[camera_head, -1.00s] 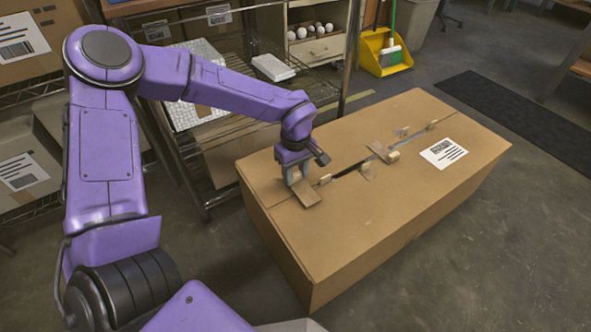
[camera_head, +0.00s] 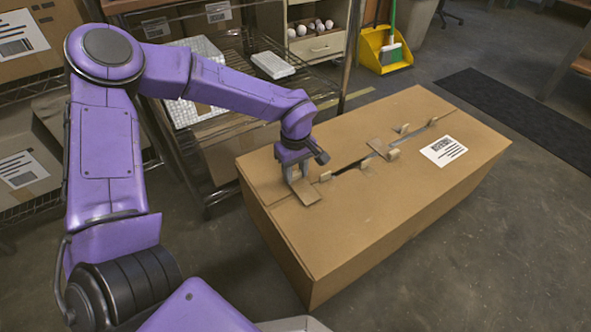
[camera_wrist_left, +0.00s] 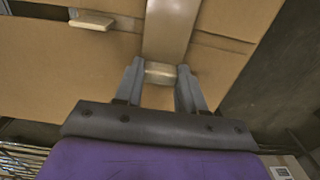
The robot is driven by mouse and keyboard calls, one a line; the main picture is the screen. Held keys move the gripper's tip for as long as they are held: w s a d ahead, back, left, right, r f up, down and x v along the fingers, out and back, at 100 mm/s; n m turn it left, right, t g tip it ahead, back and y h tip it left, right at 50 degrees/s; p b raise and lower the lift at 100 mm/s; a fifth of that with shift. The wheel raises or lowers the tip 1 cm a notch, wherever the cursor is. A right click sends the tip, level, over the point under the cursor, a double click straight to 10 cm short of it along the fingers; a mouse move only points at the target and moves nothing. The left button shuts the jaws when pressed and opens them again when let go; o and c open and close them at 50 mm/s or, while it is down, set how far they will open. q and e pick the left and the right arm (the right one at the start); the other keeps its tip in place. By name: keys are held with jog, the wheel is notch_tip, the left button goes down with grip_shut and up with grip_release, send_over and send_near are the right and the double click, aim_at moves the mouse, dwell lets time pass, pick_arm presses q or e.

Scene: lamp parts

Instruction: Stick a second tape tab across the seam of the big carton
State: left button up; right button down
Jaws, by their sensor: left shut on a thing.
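The big carton (camera_head: 430,205) stands closed on the floor, a dark seam running along its top. My left gripper (camera_head: 297,177) is low over the near left end of the seam, shut on the small tan block of a tape tab (camera_head: 306,193). The tab's flat brown strip lies at the carton top; whether all of it touches cannot be told. In the left wrist view the block (camera_wrist_left: 160,72) sits between the fingertips, and the strip (camera_wrist_left: 168,28) crosses the seam line. Another tab (camera_head: 378,147) lies across the seam's middle. My right gripper is not in view.
Small tan blocks (camera_head: 325,176) stand along the seam. A white label (camera_head: 443,151) is on the carton's right part. A wire rack (camera_head: 215,140) stands close behind the carton's left end. A yellow dustpan (camera_head: 383,50) is at the back. Floor to the right is open.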

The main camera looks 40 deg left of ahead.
pick_arm(q)
jog(key=shift+f, duration=0.35)
dwell(0.6)
jog(key=o, duration=1.1)
notch_tip(320, 180, up, 10)
jog(key=p, duration=0.6)
jog(key=shift+f, duration=0.2)
jog(key=shift+r, duration=0.45)
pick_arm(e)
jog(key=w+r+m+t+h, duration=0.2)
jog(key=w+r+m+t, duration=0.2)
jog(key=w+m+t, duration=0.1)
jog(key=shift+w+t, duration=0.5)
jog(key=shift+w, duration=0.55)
